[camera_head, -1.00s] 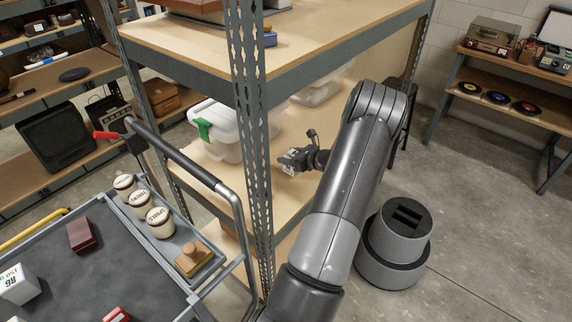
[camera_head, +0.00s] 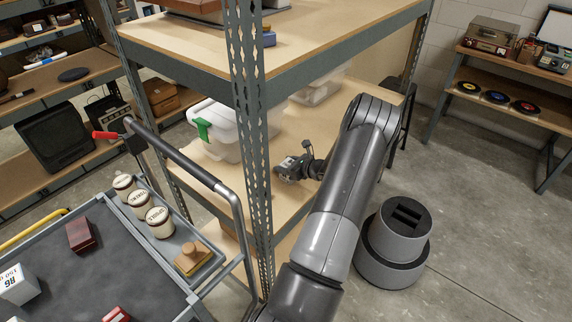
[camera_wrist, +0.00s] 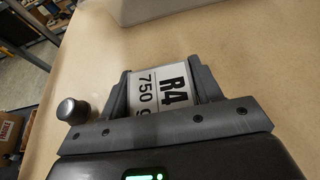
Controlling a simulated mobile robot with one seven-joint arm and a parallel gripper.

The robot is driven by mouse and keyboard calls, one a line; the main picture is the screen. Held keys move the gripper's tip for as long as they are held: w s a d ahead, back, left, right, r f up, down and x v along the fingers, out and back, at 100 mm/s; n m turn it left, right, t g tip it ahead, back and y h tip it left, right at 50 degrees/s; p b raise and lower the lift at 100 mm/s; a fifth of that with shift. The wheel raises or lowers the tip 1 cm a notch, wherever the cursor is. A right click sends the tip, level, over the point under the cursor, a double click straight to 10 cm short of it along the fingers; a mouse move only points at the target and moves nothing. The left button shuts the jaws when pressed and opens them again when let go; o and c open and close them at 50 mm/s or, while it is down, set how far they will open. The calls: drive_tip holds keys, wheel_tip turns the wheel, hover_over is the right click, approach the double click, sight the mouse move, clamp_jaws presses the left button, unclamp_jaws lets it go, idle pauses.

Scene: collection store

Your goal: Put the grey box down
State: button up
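My gripper (camera_head: 287,172) reaches in over the middle board of the shelf rack (camera_head: 305,130). In the wrist view, its fingers (camera_wrist: 165,88) are shut on the grey box, whose white label (camera_wrist: 160,88) reads "R4 750 g". The fingers and gripper body hide most of the box. In the head view the box is small and mostly covered by the gripper. It is at or just above the board; I cannot tell whether it touches.
A clear bin with a green clip (camera_head: 203,130) stands on the same board, left of my gripper behind the upright (camera_head: 252,120). Another clear bin (camera_head: 320,88) is farther back. Bare board surrounds the gripper. A cart (camera_head: 110,265) with jars stands at left.

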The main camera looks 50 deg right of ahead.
drive_tip(key=o, duration=0.4)
drive_tip(key=shift+r, duration=0.1)
drive_tip(key=v, duration=1.2)
